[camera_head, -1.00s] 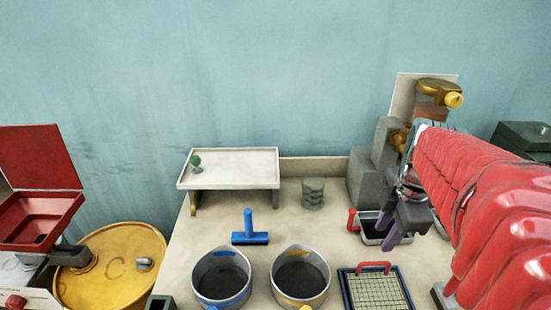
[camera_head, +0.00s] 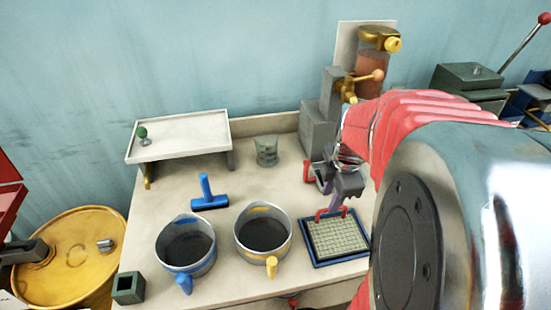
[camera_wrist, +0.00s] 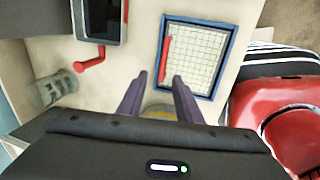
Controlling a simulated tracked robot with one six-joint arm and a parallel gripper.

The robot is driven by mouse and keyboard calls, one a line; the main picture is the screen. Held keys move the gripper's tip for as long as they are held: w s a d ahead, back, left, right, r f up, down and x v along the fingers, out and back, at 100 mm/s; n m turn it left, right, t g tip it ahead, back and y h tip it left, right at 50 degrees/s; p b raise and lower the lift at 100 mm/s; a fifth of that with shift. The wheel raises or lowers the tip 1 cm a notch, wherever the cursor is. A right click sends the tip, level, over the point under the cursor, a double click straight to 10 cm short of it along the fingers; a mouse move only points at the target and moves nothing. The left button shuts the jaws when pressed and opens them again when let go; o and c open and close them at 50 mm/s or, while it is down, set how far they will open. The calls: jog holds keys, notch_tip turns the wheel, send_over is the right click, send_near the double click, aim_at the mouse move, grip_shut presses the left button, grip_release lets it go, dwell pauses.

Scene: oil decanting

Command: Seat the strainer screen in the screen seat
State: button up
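The strainer screen (camera_head: 350,237) is a pale square mesh in a blue frame, lying flat at the table's right front. Its red handle (camera_head: 331,213) stands along one edge. The screen (camera_wrist: 198,57) and handle (camera_wrist: 165,58) also show in the wrist view, ahead of the fingers and right of centre. My gripper (camera_head: 332,193) points down beside the handle's far side in the head view. I cannot identify a separate screen seat.
A dark tray with a red handle (camera_wrist: 90,64) lies left in the wrist view. Two pots (camera_head: 186,249) (camera_head: 262,238), a blue scraper (camera_head: 209,198) and a grey cup (camera_head: 266,150) stand on the table. A raised white shelf (camera_head: 190,138) is behind. The table's middle is clear.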

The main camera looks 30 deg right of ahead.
aim_at(338, 229)
jog(key=shift+w+d+f, duration=0.1)
jog(key=shift+w+f, duration=0.1)
jog(key=shift+f, duration=1.1)
jog(key=shift+w+d+f, duration=0.1)
jog(key=shift+w+f, duration=0.05)
jog(key=shift+f, duration=1.1)
jog(key=shift+c, duration=0.6)
grip_shut()
